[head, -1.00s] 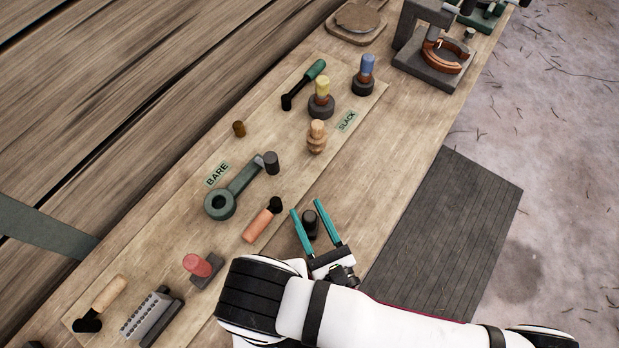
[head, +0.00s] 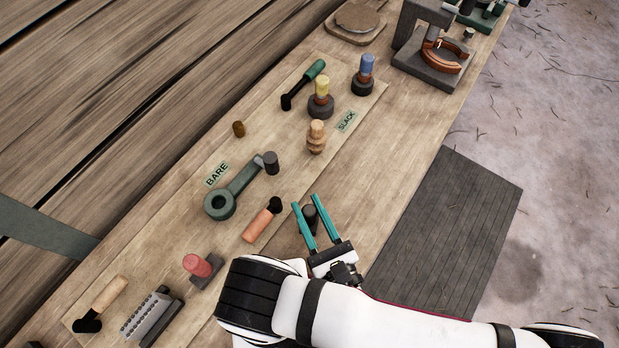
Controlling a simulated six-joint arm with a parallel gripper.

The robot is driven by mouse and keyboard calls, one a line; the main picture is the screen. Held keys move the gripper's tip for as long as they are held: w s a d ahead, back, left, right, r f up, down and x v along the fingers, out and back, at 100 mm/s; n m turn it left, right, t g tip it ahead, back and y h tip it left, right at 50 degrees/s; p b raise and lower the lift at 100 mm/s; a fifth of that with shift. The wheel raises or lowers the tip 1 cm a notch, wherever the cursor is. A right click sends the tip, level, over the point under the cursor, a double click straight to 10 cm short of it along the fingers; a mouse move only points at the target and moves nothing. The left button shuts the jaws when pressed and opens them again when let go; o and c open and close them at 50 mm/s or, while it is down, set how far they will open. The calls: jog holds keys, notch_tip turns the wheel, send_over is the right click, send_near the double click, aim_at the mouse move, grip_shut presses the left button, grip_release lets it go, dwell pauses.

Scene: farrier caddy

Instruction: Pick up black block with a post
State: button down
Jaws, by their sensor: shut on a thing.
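The black block with a post (head: 311,214) stands on the bench near its front edge in the head view. It is small and dark. My gripper (head: 307,203) is over it, with one teal finger on each side. The fingers are shut on the block, which is partly hidden between them. I cannot tell whether the block is touching the bench or just above it.
A salmon-handled tool (head: 262,220) lies left of my gripper. A green ring-ended tool (head: 235,190) and a turned wooden piece (head: 316,137) are farther back. A red-topped block (head: 202,269) is at lower left. Bare bench (head: 375,180) lies to the right.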

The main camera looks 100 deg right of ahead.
jog(key=s+a+r, duration=0.6)
jog(key=a+r, duration=0.1)
jog(key=a, duration=0.3)
jog(key=shift+r, duration=0.4)
jog(key=c, duration=1.1)
grip_release()
grip_shut()
